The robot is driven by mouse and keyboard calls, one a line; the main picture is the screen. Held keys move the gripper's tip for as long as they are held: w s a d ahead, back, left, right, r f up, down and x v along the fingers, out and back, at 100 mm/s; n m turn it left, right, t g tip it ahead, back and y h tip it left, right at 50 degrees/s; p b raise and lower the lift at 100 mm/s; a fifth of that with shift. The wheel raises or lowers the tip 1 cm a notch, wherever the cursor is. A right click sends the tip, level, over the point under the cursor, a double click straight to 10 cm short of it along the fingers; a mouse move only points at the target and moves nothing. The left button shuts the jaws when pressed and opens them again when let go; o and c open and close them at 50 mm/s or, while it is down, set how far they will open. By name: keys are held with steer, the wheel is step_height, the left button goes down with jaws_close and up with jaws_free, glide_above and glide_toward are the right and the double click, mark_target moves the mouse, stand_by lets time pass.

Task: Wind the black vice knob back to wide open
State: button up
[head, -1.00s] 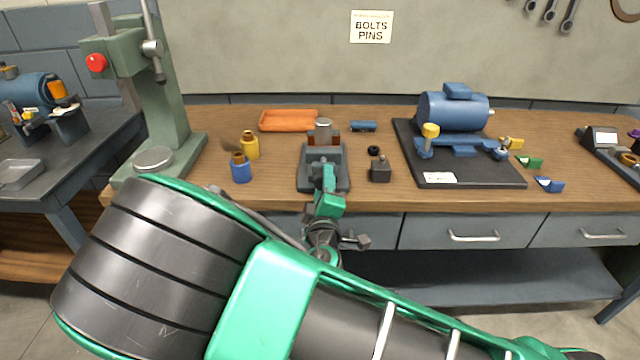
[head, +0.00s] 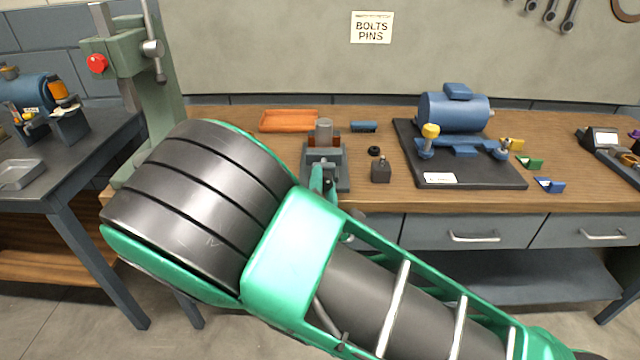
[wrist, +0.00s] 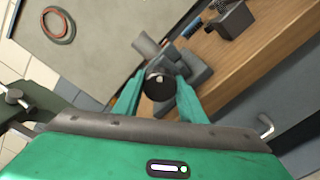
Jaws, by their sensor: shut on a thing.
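The grey vice (head: 338,154) stands near the front edge of the wooden bench. A grey cylinder (head: 324,131) stands upright at it, with reddish-brown parts beside it. I cannot tell how far apart the vice jaws are. The vice also shows in the wrist view (wrist: 193,68), tilted. The round black vice knob (wrist: 158,85) faces the wrist camera. My gripper (wrist: 158,93) is shut on the knob, with one green finger on each side. In the head view my green arm hides the knob and most of the gripper.
A dark block (head: 380,172) and a small black ring (head: 374,151) lie right of the vice. An orange tray (head: 289,121) is behind it. A blue motor (head: 455,111) sits on a black plate further right. The green press (head: 166,90) stands left, partly behind my arm.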

steer(key=n, duration=0.4)
steer(key=shift+f+n, duration=0.15)
steer(key=shift+n, duration=2.05)
steer(key=o, duration=1.1)
steer(key=shift+c, duration=0.2)
